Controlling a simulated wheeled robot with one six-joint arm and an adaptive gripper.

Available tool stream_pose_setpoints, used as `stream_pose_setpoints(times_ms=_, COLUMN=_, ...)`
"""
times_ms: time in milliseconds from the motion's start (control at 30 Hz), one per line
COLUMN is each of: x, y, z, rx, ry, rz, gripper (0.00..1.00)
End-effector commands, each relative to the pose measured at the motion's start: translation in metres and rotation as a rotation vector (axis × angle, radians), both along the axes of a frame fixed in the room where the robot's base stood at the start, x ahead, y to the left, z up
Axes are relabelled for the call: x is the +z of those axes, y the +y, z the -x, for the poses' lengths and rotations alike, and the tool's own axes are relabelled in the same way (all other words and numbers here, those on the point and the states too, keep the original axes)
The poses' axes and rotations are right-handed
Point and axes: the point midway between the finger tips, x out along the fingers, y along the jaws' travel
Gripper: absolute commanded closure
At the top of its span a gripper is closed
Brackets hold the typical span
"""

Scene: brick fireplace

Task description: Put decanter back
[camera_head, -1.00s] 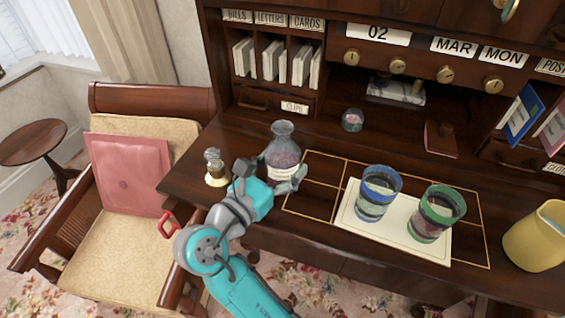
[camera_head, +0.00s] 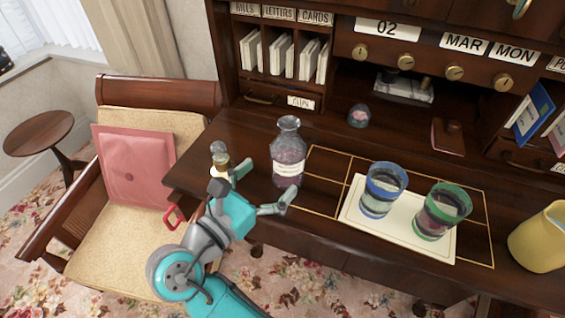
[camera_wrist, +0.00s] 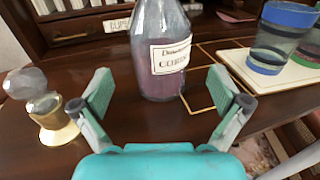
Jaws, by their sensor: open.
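The decanter (camera_head: 288,160), clear glass with a white label and purple-tinted contents, stands upright on the desk without its stopper, just left of a gold-lined grid. It also shows in the wrist view (camera_wrist: 160,60), beyond and between the fingers. My gripper (camera_head: 262,190) is open and empty, in front of the decanter and apart from it. In the wrist view my gripper (camera_wrist: 168,95) has its fingers spread wide. A glass stopper with a gold base (camera_head: 219,158) stands left of the decanter; it also shows in the wrist view (camera_wrist: 40,105).
A blue-rimmed glass (camera_head: 382,190) and a green-rimmed glass (camera_head: 440,212) stand on a cream mat (camera_head: 365,227) to the right. A yellow jug (camera_head: 540,240) is at far right. A small glass dome (camera_head: 359,117) sits behind. A chair with a pink cushion (camera_head: 135,165) is left.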

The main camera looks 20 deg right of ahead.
Motion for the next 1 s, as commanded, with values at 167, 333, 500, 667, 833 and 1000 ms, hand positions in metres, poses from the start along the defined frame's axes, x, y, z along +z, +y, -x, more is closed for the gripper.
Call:
stream_pose_setpoints(times_ms=167, x=0.000, y=0.029, z=0.015, rx=0.003, ry=0.000, rz=0.001, gripper=0.01)
stream_pose_setpoints(times_ms=333, x=0.001, y=0.045, z=0.024, rx=0.001, ry=0.000, rz=0.000, gripper=0.01)
stream_pose_setpoints(times_ms=500, x=0.001, y=0.050, z=0.028, rx=0.000, ry=0.000, rz=0.000, gripper=0.01)
stream_pose_setpoints(times_ms=667, x=0.001, y=0.050, z=0.028, rx=-0.001, ry=0.000, rz=0.000, gripper=0.01)
stream_pose_setpoints(times_ms=833, x=0.001, y=0.050, z=0.028, rx=-0.001, ry=0.000, rz=0.000, gripper=0.01)
stream_pose_setpoints(times_ms=1000, x=0.000, y=0.050, z=0.028, rx=-0.001, ry=0.000, rz=0.000, gripper=0.01)
